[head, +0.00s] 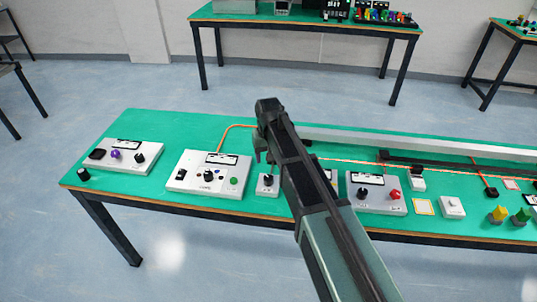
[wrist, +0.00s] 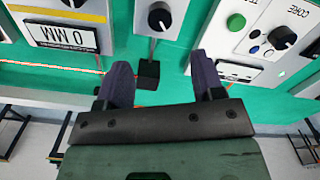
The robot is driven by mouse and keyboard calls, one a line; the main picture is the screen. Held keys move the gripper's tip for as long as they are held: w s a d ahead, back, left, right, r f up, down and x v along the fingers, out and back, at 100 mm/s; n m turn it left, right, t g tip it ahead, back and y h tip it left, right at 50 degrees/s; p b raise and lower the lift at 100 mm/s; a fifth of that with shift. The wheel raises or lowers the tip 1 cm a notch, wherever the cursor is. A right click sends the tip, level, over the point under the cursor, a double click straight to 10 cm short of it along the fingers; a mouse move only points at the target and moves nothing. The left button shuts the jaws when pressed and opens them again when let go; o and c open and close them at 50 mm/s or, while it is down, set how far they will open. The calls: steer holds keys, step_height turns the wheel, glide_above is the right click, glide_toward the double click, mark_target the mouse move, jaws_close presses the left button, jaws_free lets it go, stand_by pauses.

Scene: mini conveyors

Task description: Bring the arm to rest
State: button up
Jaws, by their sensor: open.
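My arm reaches up from the bottom of the head view over the green table (head: 140,122). My gripper (head: 262,150) is at its end, over the middle of the table, near a small white box with a black knob (head: 268,184). In the wrist view my gripper (wrist: 162,78) has its two dark fingers spread wide. A small black block (wrist: 149,74) shows between them, on or near the table behind; nothing appears gripped. The knob box also shows in the wrist view (wrist: 158,18). My arm hides part of the table and a panel behind it.
A white panel with buttons (head: 208,174) and one with a purple knob (head: 122,155) stand left. The floor in front is clear.

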steer(key=s+d+r+m+p, duration=0.1)
steer(key=s+d, duration=0.4)
steer(key=s, duration=0.5)
steer(key=s+d+r+p, duration=0.1)
steer(key=s+d, duration=0.5)
steer(key=s, duration=0.5)
steer(key=shift+r+m, duration=0.15)
steer(key=shift+m, duration=0.25)
steer(key=shift+d, duration=0.1)
stand_by(0.9)
